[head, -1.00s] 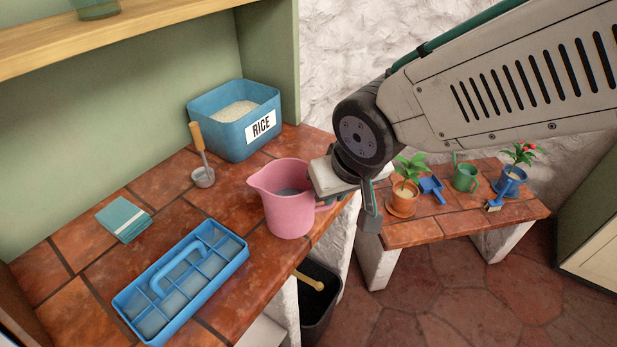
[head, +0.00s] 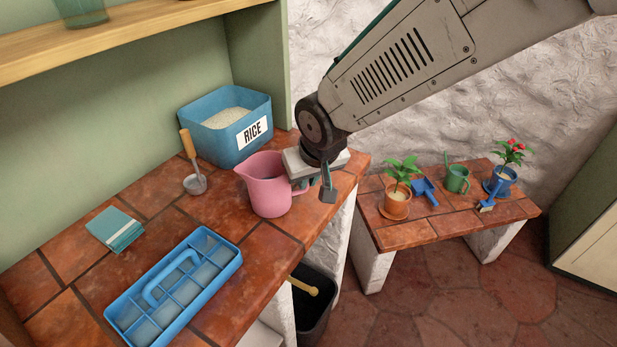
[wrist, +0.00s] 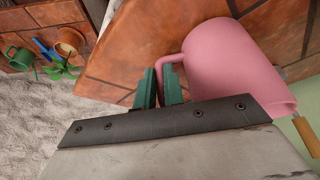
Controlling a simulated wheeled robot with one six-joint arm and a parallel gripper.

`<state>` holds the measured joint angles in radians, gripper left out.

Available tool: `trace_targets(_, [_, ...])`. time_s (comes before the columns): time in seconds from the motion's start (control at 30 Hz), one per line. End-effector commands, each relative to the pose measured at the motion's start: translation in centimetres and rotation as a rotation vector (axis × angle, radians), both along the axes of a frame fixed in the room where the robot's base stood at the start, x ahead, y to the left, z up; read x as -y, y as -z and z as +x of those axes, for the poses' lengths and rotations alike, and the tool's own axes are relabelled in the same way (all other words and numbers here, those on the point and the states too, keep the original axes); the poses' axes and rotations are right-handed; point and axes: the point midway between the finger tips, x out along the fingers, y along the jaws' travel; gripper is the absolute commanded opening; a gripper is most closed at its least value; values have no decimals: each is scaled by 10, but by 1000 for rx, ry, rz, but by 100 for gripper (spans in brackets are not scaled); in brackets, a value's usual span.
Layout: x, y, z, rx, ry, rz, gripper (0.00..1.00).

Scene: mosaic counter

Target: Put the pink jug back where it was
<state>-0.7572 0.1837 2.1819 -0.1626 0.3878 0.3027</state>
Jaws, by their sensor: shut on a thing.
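The pink jug (head: 264,191) is upright at the right part of the tiled counter, near its front edge and in front of the rice bin. I cannot tell whether its base touches the tiles. My gripper (head: 322,188) is at the jug's right side, shut on its handle. In the wrist view, the green fingers of my gripper (wrist: 160,87) close around the handle of the pink jug (wrist: 230,75). The handle is partly hidden by the fingers.
A blue rice bin (head: 195,141) stands behind the jug. A lower tiled bench (head: 440,226) with plants is at right. A dark bin (head: 316,312) stands below.

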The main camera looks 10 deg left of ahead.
Motion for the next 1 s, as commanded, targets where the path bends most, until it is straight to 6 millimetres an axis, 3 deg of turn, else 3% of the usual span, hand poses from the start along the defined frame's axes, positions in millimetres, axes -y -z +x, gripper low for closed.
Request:
trace_targets(0.23, [0, 3, 0, 0, 1, 2, 0])
trace_targets(0.3, [0, 3, 0, 1, 0, 1, 27])
trace_targets(0.33, [0, 3, 0, 1, 0, 1, 32])
trace_targets(0.67, [0, 0, 0, 1, 0, 2, 32])
trace_targets(0.87, [5, -28, -9, 4, 0, 5, 32])
trace_targets(1.0, [12, -57, -19, 5, -1, 5, 32])
